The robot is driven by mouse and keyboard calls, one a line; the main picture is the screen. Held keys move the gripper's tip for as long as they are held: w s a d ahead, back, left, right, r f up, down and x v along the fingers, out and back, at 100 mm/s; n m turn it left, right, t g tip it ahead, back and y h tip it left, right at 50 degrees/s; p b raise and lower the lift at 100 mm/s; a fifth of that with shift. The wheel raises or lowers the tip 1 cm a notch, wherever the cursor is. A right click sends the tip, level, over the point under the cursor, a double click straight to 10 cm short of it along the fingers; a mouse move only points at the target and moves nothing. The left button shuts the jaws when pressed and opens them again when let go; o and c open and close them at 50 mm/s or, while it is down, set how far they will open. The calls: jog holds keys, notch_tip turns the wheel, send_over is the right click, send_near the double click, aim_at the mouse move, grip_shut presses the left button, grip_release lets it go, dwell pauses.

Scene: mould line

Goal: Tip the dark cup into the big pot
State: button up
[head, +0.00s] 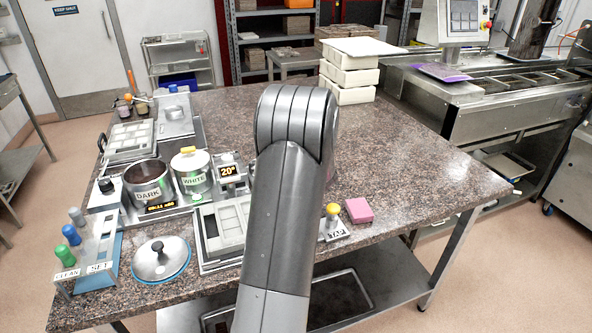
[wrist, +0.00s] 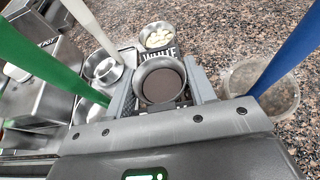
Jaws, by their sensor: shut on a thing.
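The big pot (head: 150,199) is steel, labelled DARK, open with dark content, at the left of the table in the head view. My gripper (wrist: 162,92) shows in the wrist view; my arm hides it in the head view. Its grey fingers stand on both sides of the dark cup (wrist: 160,84), a small round steel cup with smooth dark brown content, and are shut on it. The cup looks roughly upright. Whether it still touches its support I cannot tell. The big pot is not clearly seen in the wrist view.
A cup of pale pieces (wrist: 160,37) by a WHITE label, a steel cup (wrist: 106,71) and a clear bowl (wrist: 262,85) surround my gripper. The lidded WHITE pot (head: 191,174) stands beside the big pot; a loose lid (head: 160,260) lies in front.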

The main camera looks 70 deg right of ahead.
notch_tip(320, 180, up, 13)
dwell(0.5)
dwell(0.5)
